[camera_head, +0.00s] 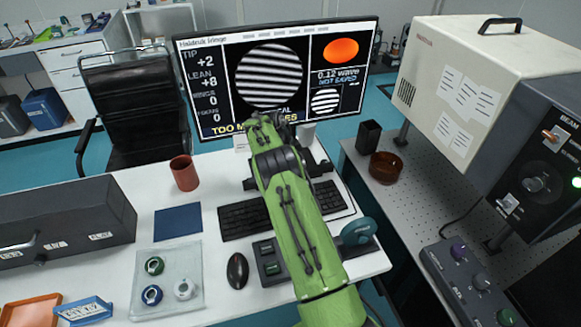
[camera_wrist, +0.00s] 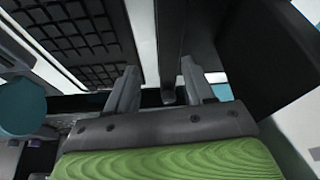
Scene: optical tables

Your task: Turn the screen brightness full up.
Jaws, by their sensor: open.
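The monitor (camera_head: 362,60) stands upright at the back of the white desk. Its screen is lit, with striped fringe pictures, an orange disc and readouts, and the text "NOT SAVED". My green arm reaches across the desk, and my gripper (camera_head: 284,120) is at the monitor's lower edge, in front of the bottom caption. The arm hides part of that edge. In the wrist view my gripper (camera_wrist: 158,88) is open. A dark narrow part lies between or just beyond its fingers; I cannot tell what it is or whether they touch it. No brightness control is clearly identifiable.
A keyboard (camera_head: 244,219) lies partly under my arm, with a mouse (camera_head: 237,270) nearby. A red-brown mug (camera_head: 184,173) stands left of the arm. A teal rounded object (camera_head: 358,231) stands close on the right. A large beige instrument (camera_head: 465,75) occupies the right-hand table.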

